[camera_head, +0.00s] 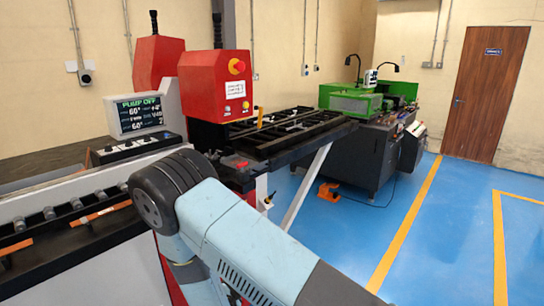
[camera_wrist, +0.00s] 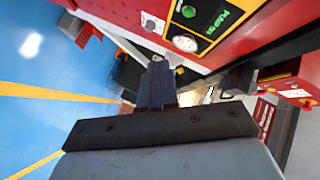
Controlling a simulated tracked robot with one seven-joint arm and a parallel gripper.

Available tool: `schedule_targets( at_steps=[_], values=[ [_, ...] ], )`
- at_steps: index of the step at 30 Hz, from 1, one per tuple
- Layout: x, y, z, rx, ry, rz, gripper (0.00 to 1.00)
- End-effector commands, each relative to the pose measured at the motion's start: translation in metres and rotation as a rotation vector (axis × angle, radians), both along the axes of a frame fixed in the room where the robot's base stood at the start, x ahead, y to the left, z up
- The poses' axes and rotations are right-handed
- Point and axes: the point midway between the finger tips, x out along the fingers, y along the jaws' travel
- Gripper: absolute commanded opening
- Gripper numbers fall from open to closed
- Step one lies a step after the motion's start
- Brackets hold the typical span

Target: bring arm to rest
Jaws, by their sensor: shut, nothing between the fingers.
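My gripper (camera_wrist: 157,85) shows in the wrist view with its dark fingers together and nothing between them. In that view it is in front of the red machine, and I cannot tell the gap between them. In the head view my light blue and dark grey arm crosses the lower middle, and the gripper itself is hidden behind it. The busbar bender has a red head (camera_head: 205,95) with a yellow and red button. Its display (camera_head: 140,115) reads "PUMP OFF". A green-lit readout (camera_wrist: 222,22) shows at the top of the wrist view.
A black frame table (camera_head: 290,130) extends right from the bender on pale legs. A roller bed (camera_head: 60,215) runs along the left. A green machine (camera_head: 360,100) stands on a dark cabinet behind. An orange foot pedal (camera_head: 329,192) is on the floor. Blue floor (camera_head: 445,220) at right is clear.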

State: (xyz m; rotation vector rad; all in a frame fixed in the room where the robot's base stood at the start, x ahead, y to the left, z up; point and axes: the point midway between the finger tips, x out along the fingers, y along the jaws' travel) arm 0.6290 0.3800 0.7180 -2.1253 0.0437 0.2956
Motion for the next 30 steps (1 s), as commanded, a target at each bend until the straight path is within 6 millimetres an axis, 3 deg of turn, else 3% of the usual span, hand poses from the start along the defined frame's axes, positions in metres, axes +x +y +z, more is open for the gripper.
schedule_targets(
  at_steps=[17,30],
  values=[
    [0.032,-0.005,0.053,-0.005,0.139,0.001,0.0],
    [0.067,-0.043,0.154,-0.036,0.325,0.077,0.0]
  ],
)
